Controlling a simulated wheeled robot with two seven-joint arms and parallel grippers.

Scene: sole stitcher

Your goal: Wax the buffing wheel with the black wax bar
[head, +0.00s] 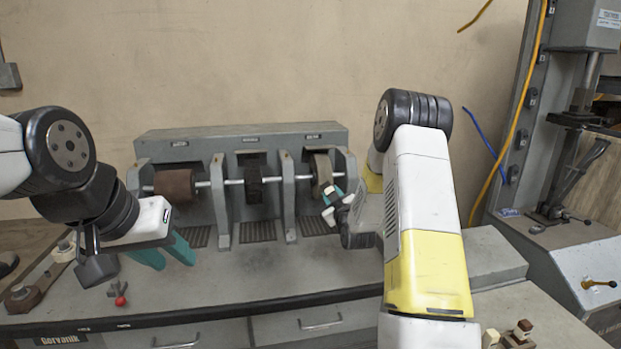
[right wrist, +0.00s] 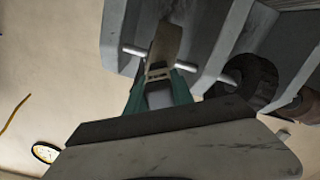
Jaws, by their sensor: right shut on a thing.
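A grey bench machine carries several wheels on a shaft. The pale tan wheel (head: 321,170) at its right end looks like the buffing wheel; it also shows in the right wrist view (right wrist: 166,40). My right gripper (head: 333,192) is in front of this wheel, shut on a small block (right wrist: 158,73) that is mostly hidden between the teal fingers. The block's colour is hard to tell, so I cannot confirm that it is the black wax bar. Its tip appears close to the wheel; contact is unclear. My left gripper (head: 166,252) is open and empty above the bench at left.
A dark brush wheel (head: 252,180) and a brown drum (head: 175,185) share the shaft, between upright grey dividers (head: 220,200). A red-knobbed lever (head: 120,300) stands at front left. Small blocks (head: 522,330) are at the lower right. The bench middle is clear.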

